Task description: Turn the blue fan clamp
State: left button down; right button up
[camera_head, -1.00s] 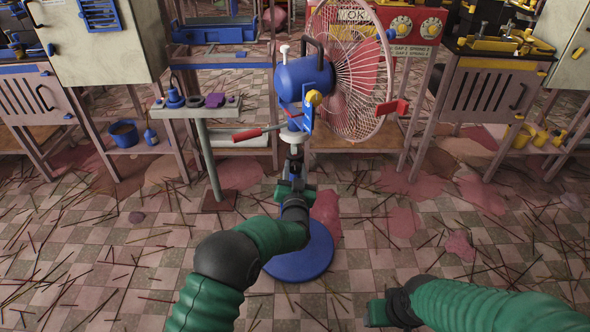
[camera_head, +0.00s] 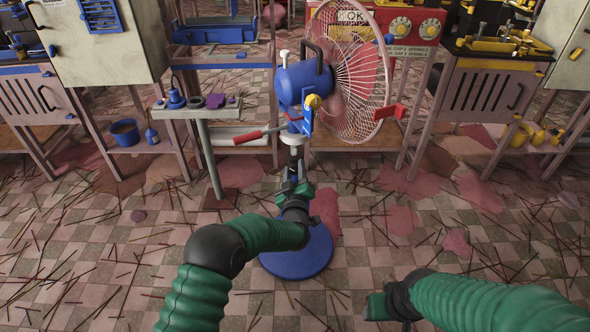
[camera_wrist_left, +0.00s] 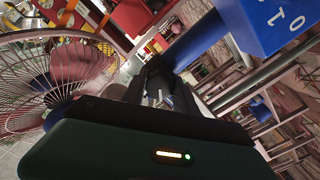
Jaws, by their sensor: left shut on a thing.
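The fan has a blue motor housing (camera_head: 300,80), a pink wire cage (camera_head: 352,85) and a round blue base (camera_head: 298,258). A blue bracket (camera_head: 307,116) with a yellow knob sits under the motor, above a white collar on the pole. My left gripper (camera_head: 294,176) is at the pole below this collar, shut on a part of the fan stand. That part is mostly hidden by the gripper; dark fingers (camera_wrist_left: 158,92) and some metal between them show in the wrist view. My right gripper (camera_head: 375,307) is low at the right, its fingers too unclear to judge.
A red-handled lever (camera_head: 248,136) sticks out left of the pole. Workbenches and machines line the back. Thin sticks and red stains cover the tiled floor.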

pick_arm(q)
jog(key=n, duration=0.4)
jog(key=shift+f+n, duration=0.2)
jog(key=shift+n, duration=0.1)
jog(key=n, duration=0.4)
jog(key=shift+s+f, duration=0.1)
jog(key=shift+f, duration=0.05)
dwell(0.3)
jog(key=c, duration=1)
grip_release()
jog(key=shift+o, duration=0.2)
jog(key=shift+r, duration=0.2)
jog(key=shift+r, duration=0.1)
